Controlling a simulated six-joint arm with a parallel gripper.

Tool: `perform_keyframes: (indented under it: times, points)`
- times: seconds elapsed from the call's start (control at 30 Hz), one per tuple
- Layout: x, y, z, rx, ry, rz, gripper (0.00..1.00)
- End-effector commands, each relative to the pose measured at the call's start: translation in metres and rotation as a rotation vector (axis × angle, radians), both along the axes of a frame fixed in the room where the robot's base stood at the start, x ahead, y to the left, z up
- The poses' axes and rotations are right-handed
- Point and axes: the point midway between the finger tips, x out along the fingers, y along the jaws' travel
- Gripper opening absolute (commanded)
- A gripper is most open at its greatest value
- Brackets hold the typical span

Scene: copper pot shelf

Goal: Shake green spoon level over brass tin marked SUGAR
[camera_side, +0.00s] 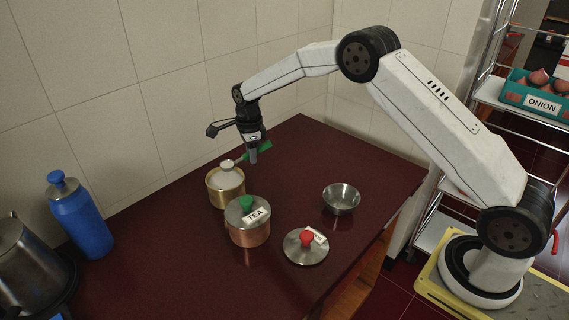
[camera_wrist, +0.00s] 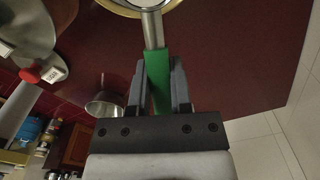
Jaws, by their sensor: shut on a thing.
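My gripper (camera_side: 252,153) is shut on the green handle (camera_side: 264,147) of the green spoon. The wrist view shows the handle (camera_wrist: 157,80) between both fingers (camera_wrist: 158,88), with a metal shaft running up. In the side view the spoon's bowl end, with white grains, is over the open brass tin (camera_side: 225,196); whether it touches the white contents is unclear. The spoon looks near level. The tin's rim (camera_wrist: 122,11) is at the top edge of the wrist view. No SUGAR marking is readable on it.
A copper tin marked TEA (camera_side: 248,233), lidded with a green knob, stands close in front. A red-knobbed lid (camera_side: 306,254) lies on the dark red counter. A steel bowl (camera_side: 341,199) stands right. A blue bottle (camera_side: 80,222) and a metal pot (camera_side: 24,262) are left.

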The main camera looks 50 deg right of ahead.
Motion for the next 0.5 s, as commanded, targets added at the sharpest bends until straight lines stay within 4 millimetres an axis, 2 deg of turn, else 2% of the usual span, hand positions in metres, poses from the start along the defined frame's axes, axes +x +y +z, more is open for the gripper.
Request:
perform_keyframes:
  times: [0.3, 0.5]
  points:
    - [-0.002, 0.027, 0.000, 0.000, -0.001, 0.002, 0.00]
    - [-0.003, 0.032, 0.000, 0.000, -0.001, 0.001, 0.00]
